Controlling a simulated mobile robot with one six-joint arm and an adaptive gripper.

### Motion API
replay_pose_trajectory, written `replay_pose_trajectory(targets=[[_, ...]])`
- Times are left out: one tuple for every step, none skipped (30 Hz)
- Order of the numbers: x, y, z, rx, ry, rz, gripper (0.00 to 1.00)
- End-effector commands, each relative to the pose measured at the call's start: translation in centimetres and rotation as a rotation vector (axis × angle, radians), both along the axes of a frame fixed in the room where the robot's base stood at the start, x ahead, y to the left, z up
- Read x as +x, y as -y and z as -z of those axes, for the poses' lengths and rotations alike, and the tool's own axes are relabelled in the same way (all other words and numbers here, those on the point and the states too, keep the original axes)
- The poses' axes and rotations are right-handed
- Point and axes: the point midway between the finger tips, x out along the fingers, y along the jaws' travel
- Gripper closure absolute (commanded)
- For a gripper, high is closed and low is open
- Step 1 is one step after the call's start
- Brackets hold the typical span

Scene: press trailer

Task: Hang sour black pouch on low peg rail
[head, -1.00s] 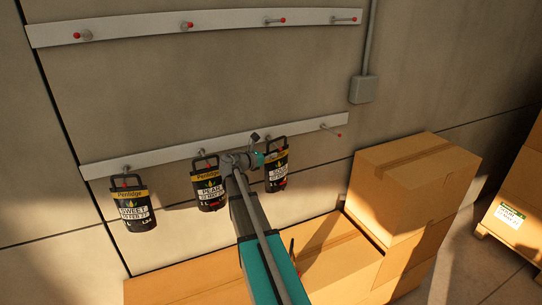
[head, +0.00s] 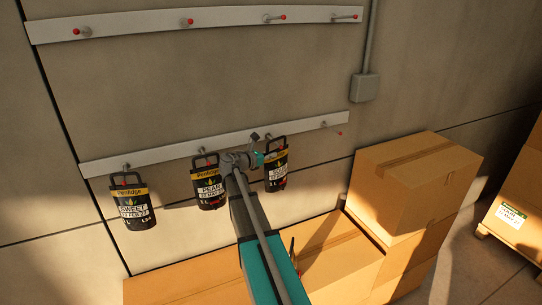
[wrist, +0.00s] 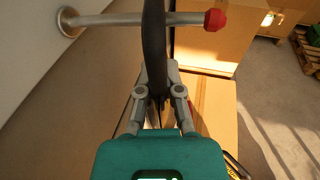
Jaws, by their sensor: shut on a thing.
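The sour black pouch (head: 277,171), with a yellow band and a white label, hangs upright at the low peg rail (head: 235,141), in front of its third peg from the left. My gripper (head: 259,159) is at its upper left. In the wrist view my gripper (wrist: 160,95) is shut on the pouch's dark handle (wrist: 154,50). The pouch body is hidden in the wrist view.
A pear pouch (head: 208,187) and a sweet pouch (head: 133,207) hang on the low rail to the left. The rightmost low peg (head: 332,128) is bare. An upper rail (head: 230,22) has empty pegs. Cardboard boxes (head: 400,200) stand below and right.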

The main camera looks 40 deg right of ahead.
Motion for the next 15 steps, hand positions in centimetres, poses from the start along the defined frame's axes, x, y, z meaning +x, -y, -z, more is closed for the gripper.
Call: replay_pose_trajectory(targets=[[0.06, 0.02, 0.02, -0.004, -0.002, 0.0, 1.0], [0.09, 0.03, 0.07, -0.004, -0.002, 0.0, 1.0], [0.12, 0.04, 0.12, -0.004, -0.002, 0.0, 1.0], [0.14, 0.04, 0.16, -0.004, -0.002, 0.0, 1.0], [0.16, 0.05, 0.19, -0.004, -0.002, 0.0, 1.0], [0.19, 0.05, 0.24, -0.004, -0.002, 0.0, 1.0], [0.21, 0.05, 0.27, -0.004, -0.002, 0.0, 1.0], [0.23, 0.07, 0.31, -0.004, -0.002, 0.0, 1.0], [0.25, 0.07, 0.35, -0.004, -0.002, 0.0, 1.0], [0.27, 0.06, 0.37, -0.004, -0.002, 0.0, 1.0], [0.28, 0.07, 0.38, -0.004, -0.002, 0.0, 1.0], [0.29, 0.08, 0.4, -0.004, -0.002, 0.0, 1.0], [0.3, 0.07, 0.4, -0.004, -0.002, 0.0, 1.0], [0.3, 0.08, 0.41, -0.004, -0.002, 0.0, 1.0], [0.3, 0.08, 0.41, -0.004, -0.002, 0.0, 1.0]])
